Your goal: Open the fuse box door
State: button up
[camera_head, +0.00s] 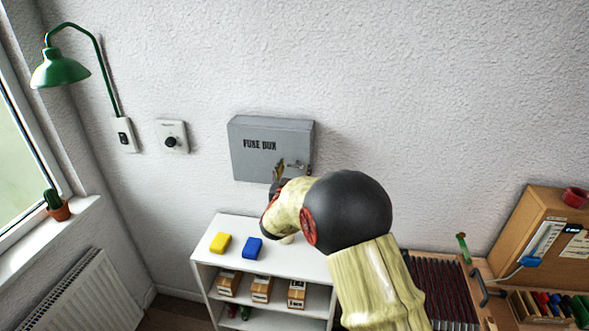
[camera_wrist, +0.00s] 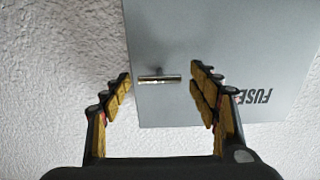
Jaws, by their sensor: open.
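The grey fuse box (camera_head: 272,150) hangs on the white wall, and its door looks shut. Its front fills the upper right of the wrist view (camera_wrist: 240,50), with the lettering upside down there. A small metal handle (camera_wrist: 160,79) sits near the door's edge. My gripper (camera_wrist: 160,83) is open, with one yellow-padded finger on each side of the handle and gaps visible between. In the head view my gripper (camera_head: 283,168) is at the box's lower right, where my arm hides part of that corner. I cannot tell how deep the fingers reach.
A white shelf (camera_head: 220,250) below carries a yellow block (camera_head: 220,242) and a blue block (camera_head: 252,248). A wall dial (camera_head: 172,136) and a green lamp (camera_head: 60,70) are at the left. A wooden cabinet (camera_head: 535,235) stands at the right.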

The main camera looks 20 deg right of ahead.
jog(key=shift+w, duration=0.15)
jog(key=shift+c, duration=0.8)
grip_shut()
